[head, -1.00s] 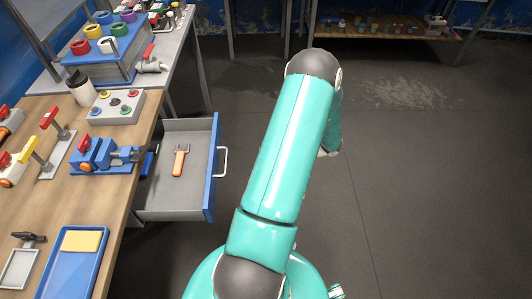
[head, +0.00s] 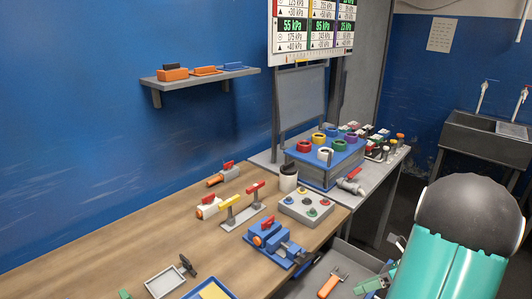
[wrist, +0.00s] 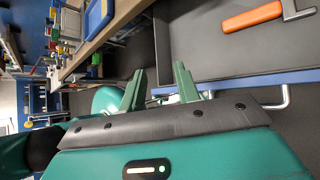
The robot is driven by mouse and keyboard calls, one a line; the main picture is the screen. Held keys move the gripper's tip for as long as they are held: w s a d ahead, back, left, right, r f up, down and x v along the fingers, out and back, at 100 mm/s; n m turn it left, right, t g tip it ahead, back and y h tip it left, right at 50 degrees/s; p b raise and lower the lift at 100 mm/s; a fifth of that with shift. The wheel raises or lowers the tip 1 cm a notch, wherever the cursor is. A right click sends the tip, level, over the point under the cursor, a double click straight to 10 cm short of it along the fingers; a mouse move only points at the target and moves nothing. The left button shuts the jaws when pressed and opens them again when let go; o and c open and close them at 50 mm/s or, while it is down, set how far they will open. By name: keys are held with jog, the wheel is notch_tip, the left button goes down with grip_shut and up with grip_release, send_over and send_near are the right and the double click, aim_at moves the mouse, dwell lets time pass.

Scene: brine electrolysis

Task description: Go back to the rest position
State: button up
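My gripper (wrist: 160,88) shows in the wrist view with its two green fingers apart and nothing between them. It is outside the open drawer, near the drawer's front and handle (wrist: 282,97). An orange-handled tool (head: 328,286) lies in the open drawer (head: 350,262). The same tool shows in the wrist view (wrist: 252,17).
The wooden bench (head: 100,262) carries a blue vise (head: 272,243), a button box (head: 306,207), valves and a blue tray (head: 190,296). A blue box with coloured rings (head: 325,165) stands behind. A shelf (head: 240,72) hangs on the wall. A sink (head: 485,138) stands far right.

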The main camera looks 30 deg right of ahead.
jog(key=w+a+r+n+g+h, duration=0.2)
jog(key=a+r+n, duration=0.3)
jog(key=a+n, duration=0.35)
jog(key=w+a+r+n+g+h, duration=0.3)
jog(key=a+r+n, duration=0.2)
jog(key=a+n, duration=0.35)
jog(key=s+a+r+n+t+h, duration=0.2)
jog(key=a+r+n, duration=0.2)
jog(key=a+n, duration=0.3)
jog(key=s+a+r+n+t+h, duration=0.2)
jog(key=a+r+n, duration=0.1)
jog(key=a+n, duration=0.4)
jog(key=shift+r+n+t, duration=0.3)
jog(key=shift+r+n, duration=0.05)
jog(key=shift+n, duration=0.85)
